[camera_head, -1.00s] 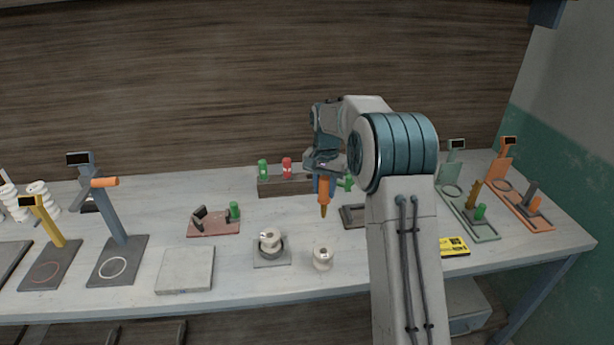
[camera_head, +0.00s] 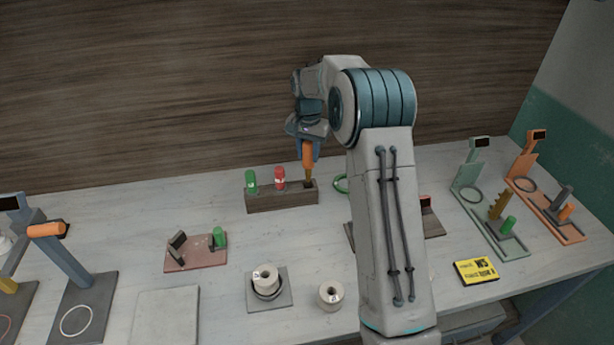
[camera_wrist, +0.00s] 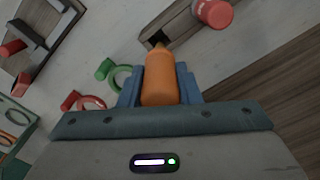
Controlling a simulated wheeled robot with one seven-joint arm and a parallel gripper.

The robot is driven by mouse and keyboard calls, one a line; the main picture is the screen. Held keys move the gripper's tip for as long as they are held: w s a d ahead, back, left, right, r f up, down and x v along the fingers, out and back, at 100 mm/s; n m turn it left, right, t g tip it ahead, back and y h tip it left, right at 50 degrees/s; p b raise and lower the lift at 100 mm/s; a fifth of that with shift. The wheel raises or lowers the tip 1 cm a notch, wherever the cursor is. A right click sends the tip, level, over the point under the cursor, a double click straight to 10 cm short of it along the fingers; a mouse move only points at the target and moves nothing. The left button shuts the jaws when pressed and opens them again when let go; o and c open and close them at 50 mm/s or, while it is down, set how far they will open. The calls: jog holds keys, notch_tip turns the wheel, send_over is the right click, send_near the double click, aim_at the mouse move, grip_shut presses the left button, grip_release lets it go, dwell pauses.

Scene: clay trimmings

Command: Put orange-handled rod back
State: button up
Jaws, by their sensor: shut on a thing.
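My gripper (camera_head: 308,150) is shut on the orange handle of the orange-handled rod (camera_head: 308,158), which hangs upright with its brass-coloured tip down. The tip is at the right end of the dark wooden block (camera_head: 270,199); I cannot tell whether it is in a hole or just above. The block also holds a green-handled piece (camera_head: 251,181) and a red-handled piece (camera_head: 280,178) to the left. In the wrist view the orange handle (camera_wrist: 160,82) sits between the blue fingers, with its tip over the block's end (camera_wrist: 170,27) and the red top (camera_wrist: 215,12) close by.
A green ring (camera_head: 341,184) lies just right of the block. In front are a pinkish board (camera_head: 195,258), a white spool on a grey plate (camera_head: 266,280), a loose white spool (camera_head: 330,295) and a yellow box (camera_head: 476,271). Green and orange stands (camera_head: 536,170) are at the right.

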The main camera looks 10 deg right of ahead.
aim_at(308, 175)
notch_tip(308, 175, down, 6)
jog(key=shift+s+f+p, duration=0.1)
jog(key=shift+p, duration=0.65)
jog(key=shift+f, duration=0.3)
jog(key=shift+f, duration=0.1)
jog(key=shift+f+b, duration=0.3)
jog(key=shift+b, duration=0.05)
jog(key=o, duration=1.1)
